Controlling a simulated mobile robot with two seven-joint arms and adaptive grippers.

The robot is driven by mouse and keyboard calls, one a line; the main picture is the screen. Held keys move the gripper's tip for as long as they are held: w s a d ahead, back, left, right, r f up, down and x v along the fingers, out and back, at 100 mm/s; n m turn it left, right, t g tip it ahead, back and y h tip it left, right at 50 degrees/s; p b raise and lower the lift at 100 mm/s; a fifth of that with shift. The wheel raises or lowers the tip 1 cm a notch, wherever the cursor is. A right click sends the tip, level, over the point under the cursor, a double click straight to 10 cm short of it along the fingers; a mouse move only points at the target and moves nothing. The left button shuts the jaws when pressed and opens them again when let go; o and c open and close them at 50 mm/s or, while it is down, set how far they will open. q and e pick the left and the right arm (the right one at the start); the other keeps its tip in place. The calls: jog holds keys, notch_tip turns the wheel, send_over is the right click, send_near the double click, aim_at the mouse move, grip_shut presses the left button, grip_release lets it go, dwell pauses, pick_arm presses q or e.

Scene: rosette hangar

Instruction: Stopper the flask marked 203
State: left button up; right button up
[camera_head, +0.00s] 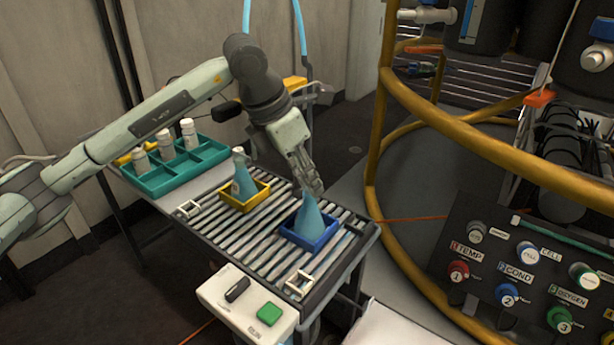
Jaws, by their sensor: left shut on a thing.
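A blue conical flask (309,219) stands in a blue tray (306,243) on the roller table. A second blue flask (244,182) stands in a yellow tray (240,206) to its left, with a pale grey-green top. No mark 203 is legible on either flask. My left gripper (314,187) is right at the top of the flask in the blue tray. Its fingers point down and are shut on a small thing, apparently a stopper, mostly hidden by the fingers. I cannot tell whether it touches the flask's mouth. My right gripper is not in view.
A green compartment tray (174,182) with three white bottles stands at the table's far left. Small white square frames (188,209) (299,282) sit on the rollers. A control box (245,303) with a green button is in front. A yellow rail (440,118) and knob panel stand right.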

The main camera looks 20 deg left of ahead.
pick_arm(q)
jog(key=shift+f+b, duration=0.35)
jog(key=o, duration=0.9)
jog(key=shift+o, duration=0.6)
jog(key=o, duration=0.5)
jog(key=shift+r, duration=0.1)
